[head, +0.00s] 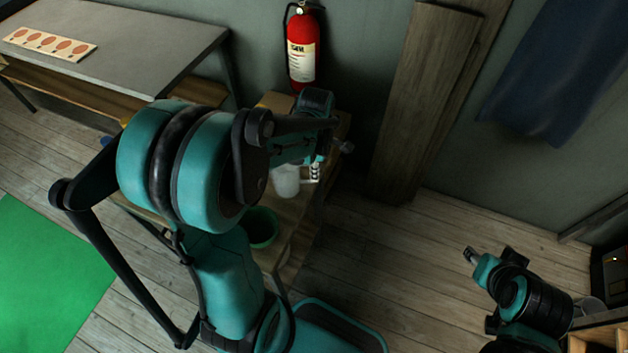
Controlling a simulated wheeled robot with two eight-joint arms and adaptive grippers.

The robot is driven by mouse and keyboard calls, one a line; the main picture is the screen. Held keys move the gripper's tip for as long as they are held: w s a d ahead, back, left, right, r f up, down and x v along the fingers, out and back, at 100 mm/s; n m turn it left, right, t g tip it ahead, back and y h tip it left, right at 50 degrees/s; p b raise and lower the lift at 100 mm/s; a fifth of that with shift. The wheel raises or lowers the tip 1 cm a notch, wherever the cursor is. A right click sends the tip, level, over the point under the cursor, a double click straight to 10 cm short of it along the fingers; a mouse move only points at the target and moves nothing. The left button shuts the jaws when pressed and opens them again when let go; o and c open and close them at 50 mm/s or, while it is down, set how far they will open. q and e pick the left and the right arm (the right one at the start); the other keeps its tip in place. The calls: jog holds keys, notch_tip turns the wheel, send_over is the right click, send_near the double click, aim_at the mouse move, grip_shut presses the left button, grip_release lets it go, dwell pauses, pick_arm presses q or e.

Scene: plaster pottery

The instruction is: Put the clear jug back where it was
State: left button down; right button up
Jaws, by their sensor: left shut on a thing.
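The clear jug (286,182) shows as a pale, see-through shape over the small wooden table (297,240), just below my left gripper (316,160). My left gripper is shut on the jug, at its right side. My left arm covers much of the table and part of the jug, so I cannot tell whether the jug's base touches the tabletop. My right gripper (470,255) is at the lower right, over the floor and away from the jug. Its fingers are too small to tell open from shut.
A green bowl (262,226) stands on the small table, nearer than the jug. A grey-topped workbench (130,45) with a dotted strip (48,44) is at the upper left. A red fire extinguisher (301,50) and wooden boards (425,100) are at the wall. Floor right of the table is clear.

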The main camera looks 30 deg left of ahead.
pick_arm(q)
jog(key=shift+a+f+b, duration=0.15)
jog(key=shift+f+b, duration=0.65)
jog(key=shift+f, duration=1.35)
jog(key=shift+f, duration=0.1)
jog(key=c, duration=1.6)
grip_release()
